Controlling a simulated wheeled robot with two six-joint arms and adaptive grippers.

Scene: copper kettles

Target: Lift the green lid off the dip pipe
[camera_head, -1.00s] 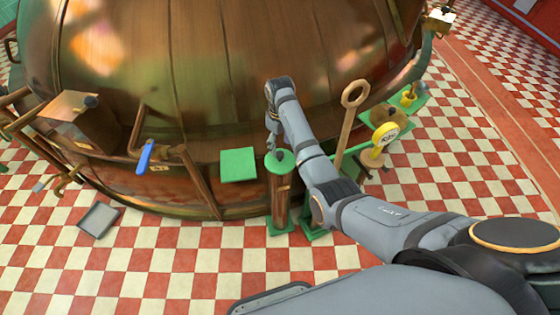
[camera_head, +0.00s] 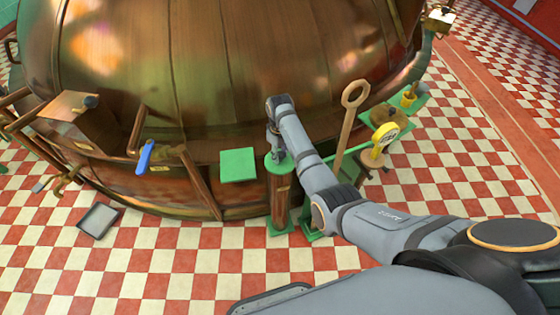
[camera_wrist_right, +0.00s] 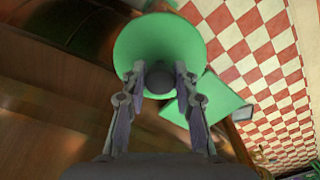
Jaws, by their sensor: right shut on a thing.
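The green lid (camera_head: 271,165) sits on top of the copper dip pipe (camera_head: 281,197), which stands upright on a green base by the kettle. In the right wrist view the lid (camera_wrist_right: 150,42) is a round green disc with a dark round knob (camera_wrist_right: 159,78) at its middle. My right gripper (camera_head: 279,155) is directly above the lid, pointing down. In the right wrist view its fingers (camera_wrist_right: 159,80) are on both sides of the knob and shut on it. The pipe below the lid is mostly hidden in that view. My left gripper is not in view.
The large copper kettle (camera_head: 220,70) fills the back. A green square plate (camera_head: 238,165) is left of the pipe. A wooden paddle with a ring end (camera_head: 352,95) and a yellow gauge (camera_head: 383,138) stand to the right. A grey tray (camera_head: 98,220) lies on the checkered floor.

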